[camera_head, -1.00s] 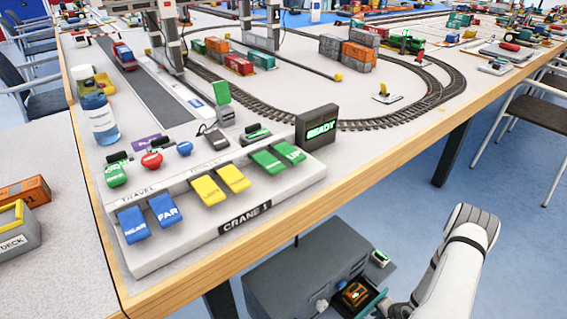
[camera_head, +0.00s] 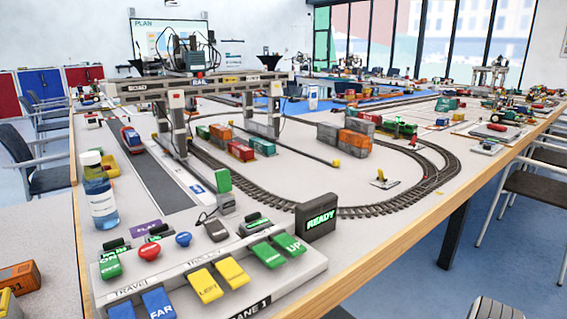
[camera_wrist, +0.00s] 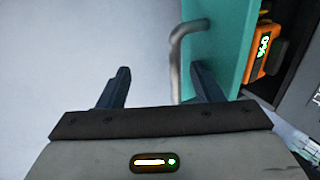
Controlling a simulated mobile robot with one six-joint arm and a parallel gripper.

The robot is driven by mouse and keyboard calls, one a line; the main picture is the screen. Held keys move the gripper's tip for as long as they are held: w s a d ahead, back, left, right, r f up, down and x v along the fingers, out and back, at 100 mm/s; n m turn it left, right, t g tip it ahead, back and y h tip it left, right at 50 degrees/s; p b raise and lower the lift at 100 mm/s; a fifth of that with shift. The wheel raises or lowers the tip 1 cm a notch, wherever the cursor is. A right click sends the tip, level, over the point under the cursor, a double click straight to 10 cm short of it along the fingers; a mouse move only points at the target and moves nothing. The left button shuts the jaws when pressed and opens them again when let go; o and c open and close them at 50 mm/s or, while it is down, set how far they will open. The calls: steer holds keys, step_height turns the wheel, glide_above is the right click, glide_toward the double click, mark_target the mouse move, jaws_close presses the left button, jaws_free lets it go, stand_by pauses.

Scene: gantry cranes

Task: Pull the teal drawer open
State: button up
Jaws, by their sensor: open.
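The teal drawer (camera_wrist: 218,45) is in the wrist view at upper right, standing out from a dark grey cabinet (camera_wrist: 302,88). Its bent grey handle (camera_wrist: 176,62) sticks out to the left of the teal front. My gripper (camera_wrist: 160,72) is open. The handle lies between the two fingers in the picture, close to the right finger; I cannot tell whether they touch. An orange device (camera_wrist: 262,52) with a lit green display sits inside the drawer, behind the front. The drawer and my gripper are out of the head view.
In the head view, the crane control panel (camera_head: 215,262) with coloured keys sits at the table's near corner, beside the READY box (camera_head: 317,215).

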steer(key=shift+o, duration=0.4)
step_height(320, 180, up, 7)
steer(key=p, duration=0.5)
stand_by(0.4)
